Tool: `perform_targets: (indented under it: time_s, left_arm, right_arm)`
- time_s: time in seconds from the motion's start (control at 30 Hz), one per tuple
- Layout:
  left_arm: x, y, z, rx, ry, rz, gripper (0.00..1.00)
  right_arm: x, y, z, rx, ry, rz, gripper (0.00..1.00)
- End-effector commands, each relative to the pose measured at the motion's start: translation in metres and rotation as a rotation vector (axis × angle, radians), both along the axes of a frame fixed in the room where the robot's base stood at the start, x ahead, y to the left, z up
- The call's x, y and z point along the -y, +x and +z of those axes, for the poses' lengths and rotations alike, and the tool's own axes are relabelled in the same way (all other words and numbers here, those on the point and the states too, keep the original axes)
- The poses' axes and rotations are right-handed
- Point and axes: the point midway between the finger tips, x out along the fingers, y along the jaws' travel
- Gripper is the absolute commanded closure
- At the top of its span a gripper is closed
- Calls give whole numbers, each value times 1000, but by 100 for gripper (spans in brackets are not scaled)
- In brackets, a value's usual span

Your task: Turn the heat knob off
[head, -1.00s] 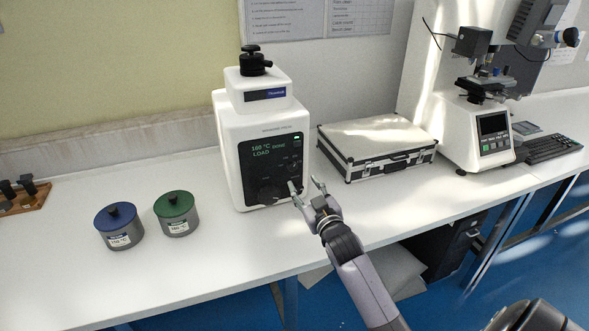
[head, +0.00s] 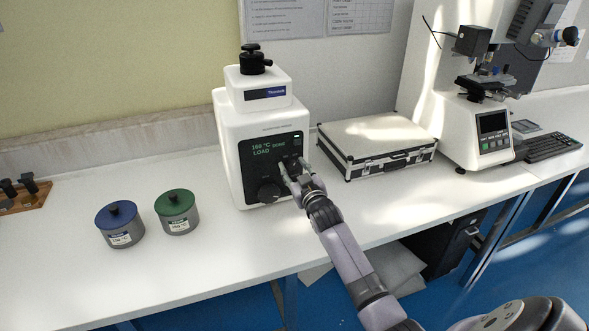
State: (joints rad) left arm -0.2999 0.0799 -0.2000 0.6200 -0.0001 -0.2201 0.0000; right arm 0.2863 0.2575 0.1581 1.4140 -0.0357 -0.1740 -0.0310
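A white tester (head: 232,150) stands on the bench with a black front panel (head: 257,167). The panel's screen reads 160 °C, DONE and LOAD, with a small green light at the top right. A round dark knob (head: 268,192) shows low on the panel. My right gripper (head: 290,168) is at the right half of the panel, above and right of that knob. Its fingers are apart and hide part of the panel; a dark part shows between them. I cannot tell whether they touch it, nor read any knob label. My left gripper is not in view.
A blue-lidded pot (head: 120,226) and a green-lidded pot (head: 177,212) stand left of the tester. A silver case (head: 377,145) lies close on its right. A microscope-like tester (head: 475,125) and a keyboard (head: 553,146) are farther right. The front bench strip is clear.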

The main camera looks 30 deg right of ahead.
Motion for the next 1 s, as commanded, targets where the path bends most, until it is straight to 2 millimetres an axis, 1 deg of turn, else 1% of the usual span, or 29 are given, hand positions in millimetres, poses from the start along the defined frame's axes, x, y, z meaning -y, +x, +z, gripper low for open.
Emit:
perform_targets:
  time_s: [0.03, 0.07, 0.57, 0.83, 1.0]
  left_arm:
    - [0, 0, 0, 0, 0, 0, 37]
    - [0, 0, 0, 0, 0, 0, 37]
    - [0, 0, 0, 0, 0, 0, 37]
    - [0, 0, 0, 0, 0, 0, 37]
    - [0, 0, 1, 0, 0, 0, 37]
  right_arm:
    - [0, 0, 0, 0, 0, 0, 65]
    - [0, 0, 0, 0, 0, 0, 67]
    - [0, 0, 0, -1, 0, 0, 100]
    - [0, 0, 0, -5, -14, 1, 100]
    - [0, 0, 0, -18, -71, 0, 100]
